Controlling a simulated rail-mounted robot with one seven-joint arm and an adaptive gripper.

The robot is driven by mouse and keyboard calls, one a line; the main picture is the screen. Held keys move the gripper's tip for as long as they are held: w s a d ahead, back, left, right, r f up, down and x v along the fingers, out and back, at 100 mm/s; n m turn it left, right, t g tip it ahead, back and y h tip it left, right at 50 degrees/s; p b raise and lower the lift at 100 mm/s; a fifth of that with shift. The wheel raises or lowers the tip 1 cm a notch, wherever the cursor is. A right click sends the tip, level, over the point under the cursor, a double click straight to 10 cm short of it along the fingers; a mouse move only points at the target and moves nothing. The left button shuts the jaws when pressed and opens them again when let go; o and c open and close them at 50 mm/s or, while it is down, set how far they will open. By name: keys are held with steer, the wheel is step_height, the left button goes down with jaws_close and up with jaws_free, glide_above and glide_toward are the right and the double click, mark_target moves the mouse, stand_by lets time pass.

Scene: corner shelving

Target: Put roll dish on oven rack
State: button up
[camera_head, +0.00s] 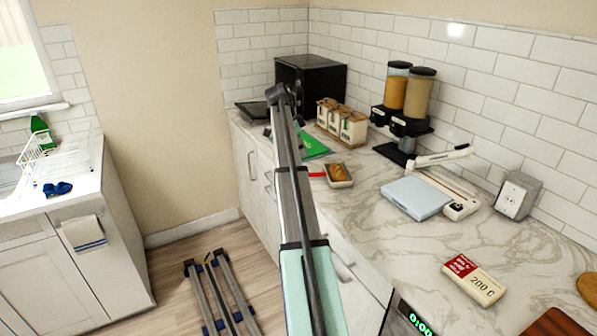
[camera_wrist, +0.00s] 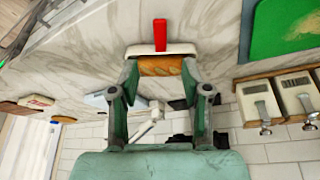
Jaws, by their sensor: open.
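The roll dish (camera_head: 340,181) is a small pale dish with a brown roll in it and a red handle pointing left. It stands on the marble counter, right of my arm. In the wrist view the dish (camera_wrist: 160,50) is ahead of my gripper (camera_wrist: 159,69), with its red handle beyond. My gripper is open, one finger toward each side of the dish. I cannot tell whether they touch it. In the head view my gripper is not clearly visible. A dark panel with a green display (camera_head: 414,318), possibly the oven's, shows at the counter front. No oven rack is visible.
Near the dish are a green board (camera_head: 313,145) and wooden-framed containers (camera_head: 341,124). Dispensers (camera_head: 407,100), a blue-topped scale (camera_head: 415,198) and a 200 C sign (camera_head: 474,283) stand farther right. A black box (camera_head: 310,78) is at the back. Bare marble lies right of the dish.

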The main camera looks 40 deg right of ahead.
steer(key=s+a+f+n+y, duration=0.15)
steer(key=a+f+n, duration=0.35)
steer(key=a+f, duration=1)
steer(key=s+a+f+n, duration=0.2)
steer(key=a+f+n, duration=0.3)
steer(key=a+f, duration=1)
steer(key=s+a+f+n+g+y, duration=0.1)
steer(key=s+a+f+n, duration=0.2)
steer(key=s+a+f, duration=0.45)
steer(key=s+a+f+n, duration=0.2)
steer(key=s+a+f, duration=0.2)
steer(key=f, duration=0.6)
steer(key=s+a+f+n+g, duration=0.1)
steer(key=s+a+f+n, duration=0.2)
steer(key=s+a, duration=0.3)
steer(key=s+a+f+n+g, duration=0.1)
steer(key=s+a+f+n, duration=0.2)
steer(key=s, duration=1.2)
steer(key=s+a+f+n+g+y, duration=0.1)
steer(key=s+a+f+n, duration=0.2)
steer(key=s+a, duration=0.6)
steer(key=shift+s+n, duration=0.8)
steer(key=shift+s, duration=0.4)
steer(key=shift+o, duration=0.5)
steer(key=shift+f, duration=0.1)
